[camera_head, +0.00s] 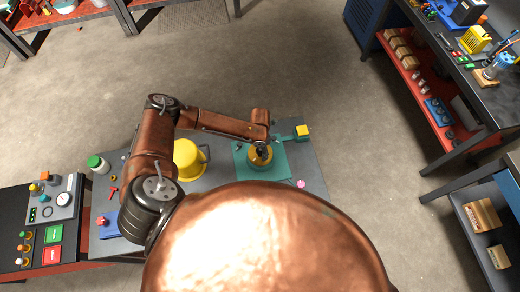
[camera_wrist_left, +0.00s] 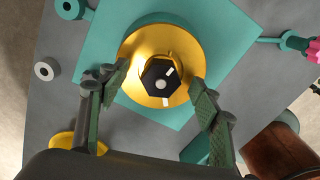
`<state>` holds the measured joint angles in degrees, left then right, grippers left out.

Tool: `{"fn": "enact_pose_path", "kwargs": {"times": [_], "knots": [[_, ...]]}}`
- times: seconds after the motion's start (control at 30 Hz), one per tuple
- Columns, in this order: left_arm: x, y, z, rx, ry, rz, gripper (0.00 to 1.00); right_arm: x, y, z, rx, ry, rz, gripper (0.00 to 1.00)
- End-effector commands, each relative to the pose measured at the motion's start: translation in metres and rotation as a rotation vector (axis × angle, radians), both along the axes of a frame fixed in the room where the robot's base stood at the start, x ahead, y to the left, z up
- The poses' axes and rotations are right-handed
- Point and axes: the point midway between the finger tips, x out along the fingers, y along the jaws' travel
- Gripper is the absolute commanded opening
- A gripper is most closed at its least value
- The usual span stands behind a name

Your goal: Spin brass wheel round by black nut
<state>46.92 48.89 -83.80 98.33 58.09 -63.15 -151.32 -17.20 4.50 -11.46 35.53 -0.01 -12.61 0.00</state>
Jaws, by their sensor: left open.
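The brass wheel (camera_wrist_left: 185,51) is a round golden disc on a teal round base and square teal plate (camera_wrist_left: 222,100) in the left wrist view. The black nut (camera_wrist_left: 158,76) sits at its centre, with pale marks on it. My left gripper (camera_wrist_left: 160,80) is open, with one finger on each side of the nut, apart from it. In the head view the wheel (camera_head: 268,152) is partly hidden under the left gripper (camera_head: 261,152). My right gripper is not in view.
A yellow block (camera_head: 302,131) is at the far right and a pink item (camera_head: 301,184) at the near right. A white jar with a green lid (camera_head: 97,164) stands at the left.

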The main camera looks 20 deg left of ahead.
Motion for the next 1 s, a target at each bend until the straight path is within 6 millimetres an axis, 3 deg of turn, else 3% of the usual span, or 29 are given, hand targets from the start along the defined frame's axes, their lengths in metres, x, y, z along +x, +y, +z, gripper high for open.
{"fn": "enact_pose_path", "kwargs": {"times": [0.27, 0.73, 1.0], "knots": [[-0.001, -0.001, 0.001, -0.002, 0.001, 0.064, 0.58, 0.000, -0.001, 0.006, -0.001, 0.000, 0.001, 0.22], [-0.002, -0.002, 0.003, -0.001, 0.003, 0.814, 0.58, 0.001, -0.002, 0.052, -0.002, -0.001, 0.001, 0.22], [-0.001, -0.002, -0.001, 0.000, 0.001, 1.209, 0.58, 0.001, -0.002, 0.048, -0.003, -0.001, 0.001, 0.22]]}}
